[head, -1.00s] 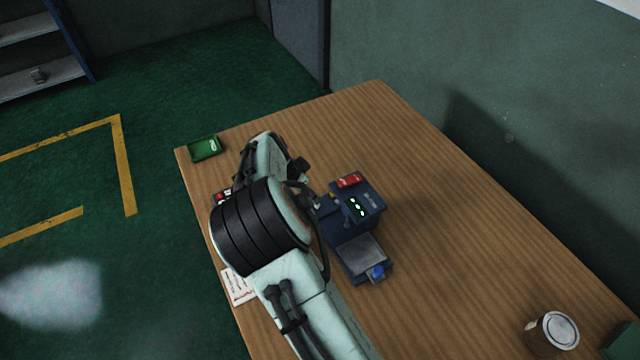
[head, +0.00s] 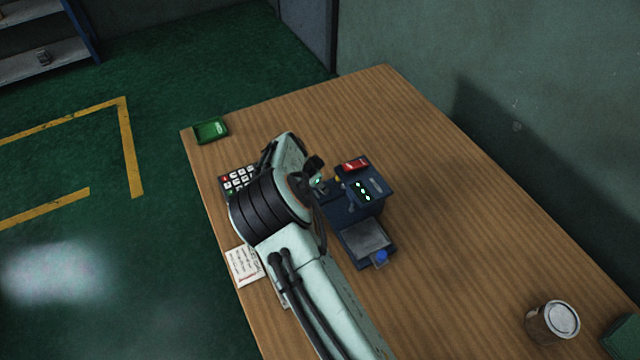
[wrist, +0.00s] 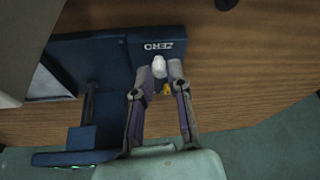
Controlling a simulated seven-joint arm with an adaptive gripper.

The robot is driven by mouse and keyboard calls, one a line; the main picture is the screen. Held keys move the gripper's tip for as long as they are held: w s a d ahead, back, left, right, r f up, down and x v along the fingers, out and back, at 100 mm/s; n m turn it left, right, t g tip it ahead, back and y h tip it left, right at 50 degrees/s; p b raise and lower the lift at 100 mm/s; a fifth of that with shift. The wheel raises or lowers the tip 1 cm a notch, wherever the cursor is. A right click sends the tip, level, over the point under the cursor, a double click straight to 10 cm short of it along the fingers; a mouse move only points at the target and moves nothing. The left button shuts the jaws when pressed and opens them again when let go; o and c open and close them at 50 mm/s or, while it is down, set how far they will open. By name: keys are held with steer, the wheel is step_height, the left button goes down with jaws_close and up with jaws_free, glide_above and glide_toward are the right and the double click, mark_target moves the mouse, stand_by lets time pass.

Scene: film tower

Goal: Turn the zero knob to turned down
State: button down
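The zero knob (wrist: 159,66) is a small pale knob on the blue device, beside the white ZERO label (wrist: 160,47) in the wrist view. My gripper (wrist: 161,76) has one finger on each side of the knob. The fingers are apart and lean in towards it; I cannot tell whether they touch it. In the head view the blue device (head: 379,187) has green lit marks on its face, and my gripper (head: 316,175) is at its left side, largely hidden by my arm. I cannot make out the zero knob there.
A red item (head: 353,166) lies on the device, and a blue knob (head: 381,257) is by its grey plate (head: 364,237). A keypad (head: 236,181), a paper (head: 245,266), a green tray (head: 211,130) and a jar (head: 553,321) stand around. The table's right side is mostly clear.

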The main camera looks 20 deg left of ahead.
steer(key=shift+n, duration=0.3)
steer(key=n+y, duration=0.1)
steer(key=n, duration=0.1)
steer(key=n+y, duration=0.1)
steer(key=n, duration=0.2)
steer(key=shift+d+t, duration=0.2)
steer(key=shift+t, duration=0.1)
steer(key=n+y, duration=0.1)
steer(key=n, duration=0.2)
steer(key=n+y, duration=0.1)
steer(key=n, duration=0.2)
steer(key=shift+d+n+y, duration=0.15)
steer(key=shift+n+y, duration=0.15)
steer(key=shift+n, duration=0.1)
steer(key=shift+g, duration=0.4)
steer(key=c, duration=1.1)
jaws_free()
steer(key=shift+o, duration=0.2)
